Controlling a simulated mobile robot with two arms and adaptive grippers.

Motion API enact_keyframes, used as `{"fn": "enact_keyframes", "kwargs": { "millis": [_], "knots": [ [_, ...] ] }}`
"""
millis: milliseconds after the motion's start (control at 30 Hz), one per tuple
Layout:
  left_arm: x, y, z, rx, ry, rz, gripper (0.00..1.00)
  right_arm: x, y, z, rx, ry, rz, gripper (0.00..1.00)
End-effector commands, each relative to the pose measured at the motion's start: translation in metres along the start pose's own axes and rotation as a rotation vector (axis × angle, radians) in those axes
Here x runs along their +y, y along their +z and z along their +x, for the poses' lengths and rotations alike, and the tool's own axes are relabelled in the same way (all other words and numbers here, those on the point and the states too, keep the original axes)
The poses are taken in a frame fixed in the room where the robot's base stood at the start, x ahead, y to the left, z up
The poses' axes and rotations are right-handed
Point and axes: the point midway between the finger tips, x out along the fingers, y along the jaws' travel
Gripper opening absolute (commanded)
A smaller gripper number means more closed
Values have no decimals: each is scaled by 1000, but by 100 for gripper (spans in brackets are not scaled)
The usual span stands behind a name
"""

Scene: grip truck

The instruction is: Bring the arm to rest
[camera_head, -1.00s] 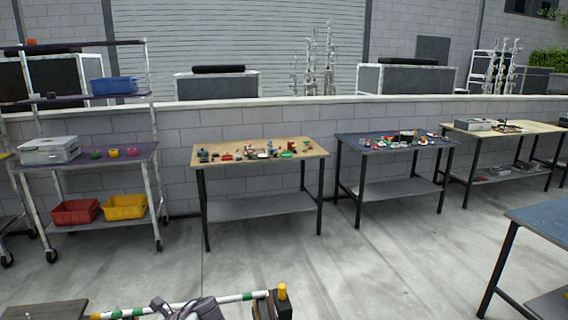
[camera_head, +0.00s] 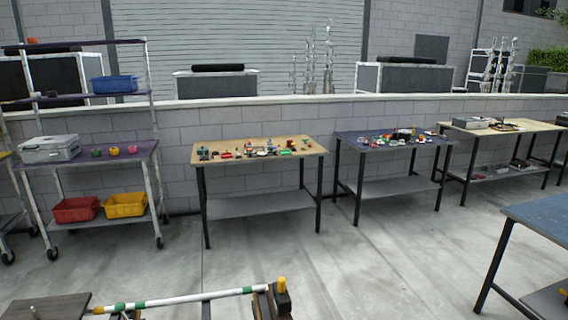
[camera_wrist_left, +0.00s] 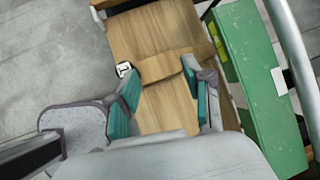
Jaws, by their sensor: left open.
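My left gripper (camera_wrist_left: 163,85) shows in the left wrist view with its two teal-padded fingers apart. Nothing is held between them. Beneath it is a light wooden surface (camera_wrist_left: 155,35), with a small black-and-white item (camera_wrist_left: 123,69) beside the left fingertip. Whether the fingers touch the wood I cannot tell. No gripper shows in the head view, and my right gripper is not in view.
A green box (camera_wrist_left: 258,80) lies right of the wood. In the head view, a white pole with green bands (camera_head: 190,301) and a yellow-topped wooden piece (camera_head: 272,302) are at the bottom. A wooden-topped table (camera_head: 230,143) stands ahead, with open floor before it.

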Motion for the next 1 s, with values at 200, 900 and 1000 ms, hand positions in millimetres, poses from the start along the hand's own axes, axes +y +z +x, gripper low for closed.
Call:
{"fn": "enact_keyframes", "kwargs": {
  "millis": [200,900,1000],
  "knots": [
    [107,-43,-33,385,122,-368,50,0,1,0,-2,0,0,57],
    [202,57,-90,653,320,-1204,50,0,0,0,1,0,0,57],
    [208,68,-94,657,325,-1265,50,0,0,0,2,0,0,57]
  ]
}}
